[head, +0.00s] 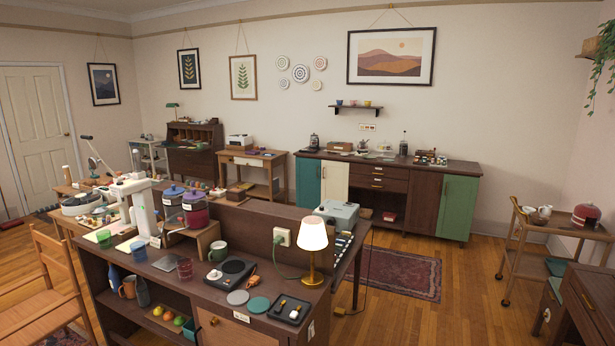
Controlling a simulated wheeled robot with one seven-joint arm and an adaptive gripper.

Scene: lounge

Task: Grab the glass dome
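I cannot make out a glass dome for certain. A dark red, rounded, dome-like thing (585,215) stands on the top of the wooden trolley (555,227) at the far right; it is too small to tell whether clear glass covers it. Nothing is seen touching it. My gripper is not in view.
A dark wooden counter (190,295) with a lit lamp (313,245), cups and a black hotplate (230,272) fills the foreground. A dark cabinet (581,300) stands at lower right. Bare floor (470,290) lies between the rug (400,273) and the trolley.

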